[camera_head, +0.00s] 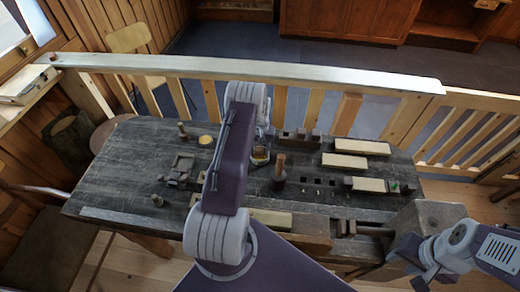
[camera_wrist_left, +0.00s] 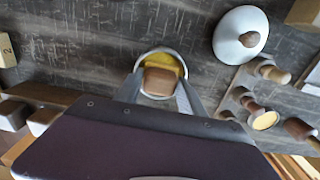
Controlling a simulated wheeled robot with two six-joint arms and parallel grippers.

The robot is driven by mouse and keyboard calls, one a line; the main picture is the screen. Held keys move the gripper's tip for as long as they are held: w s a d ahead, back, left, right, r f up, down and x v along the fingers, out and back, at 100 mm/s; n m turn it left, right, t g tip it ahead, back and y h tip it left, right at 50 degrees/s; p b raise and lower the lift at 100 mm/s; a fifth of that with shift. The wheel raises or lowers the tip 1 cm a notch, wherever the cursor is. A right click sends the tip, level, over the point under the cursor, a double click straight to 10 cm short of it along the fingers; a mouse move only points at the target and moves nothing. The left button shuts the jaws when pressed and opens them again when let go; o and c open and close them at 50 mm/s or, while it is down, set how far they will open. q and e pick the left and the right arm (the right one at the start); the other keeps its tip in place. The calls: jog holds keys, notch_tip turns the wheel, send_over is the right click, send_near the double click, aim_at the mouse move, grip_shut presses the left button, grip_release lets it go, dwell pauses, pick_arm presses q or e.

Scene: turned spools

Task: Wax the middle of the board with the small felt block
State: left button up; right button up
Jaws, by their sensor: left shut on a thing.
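My left gripper (camera_wrist_left: 161,88) is shut on a small wood-coloured block (camera_wrist_left: 159,80), which I take to be the felt block. The block is over or in a round pale-rimmed tin with yellow wax (camera_wrist_left: 178,62). I cannot tell whether it touches the wax. In the head view my left arm hides most of this gripper. Several pale boards (camera_head: 363,147), (camera_head: 344,160), (camera_head: 369,184) lie on the right of the bench; another strip (camera_head: 270,219) lies at the front, partly behind my arm. My right gripper (camera_head: 428,276) is at the lower right; its fingers are unclear.
The dark workbench (camera_head: 120,180) also holds a yellow disc (camera_head: 206,140), a metal block (camera_head: 181,167) and an upright wooden-handled tool (camera_head: 280,168). A white lid-like thing with a knob (camera_wrist_left: 241,38) shows in the left wrist view. A railing (camera_head: 330,78) runs behind the bench.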

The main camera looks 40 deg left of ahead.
aim_at(260, 149)
pick_arm(q)
notch_tip(260, 149, up, 7)
jog(key=p, duration=0.4)
jog(key=shift+p, duration=0.4)
dwell(0.5)
